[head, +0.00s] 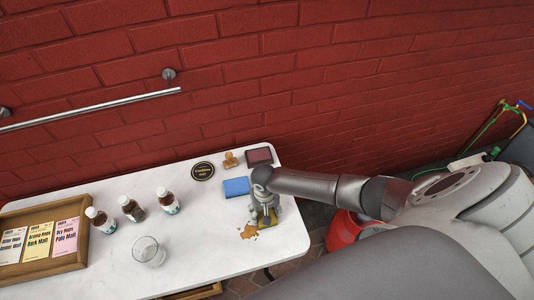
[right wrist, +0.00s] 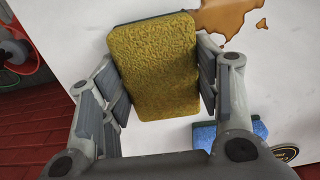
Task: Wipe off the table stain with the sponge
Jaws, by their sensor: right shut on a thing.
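The yellow sponge (right wrist: 153,65) is held between the two fingers of my right gripper (right wrist: 160,80), which is shut on it. In the head view the sponge (head: 267,221) shows partly under my right gripper (head: 265,212) near the table's right end. The brown stain (head: 243,232) lies on the white tabletop just left of the sponge. In the right wrist view the stain (right wrist: 228,14) shows beside the sponge's upper right corner, with small drops around it. Whether the sponge touches the table is unclear. My left gripper is out of view.
A blue block (head: 236,187), a round black coaster (head: 203,171), a wooden stamp (head: 231,160) and a dark red pad (head: 259,156) lie behind the stain. Several brown bottles (head: 132,209), a glass (head: 148,250) and a wooden tray of packets (head: 85,257) stand further left.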

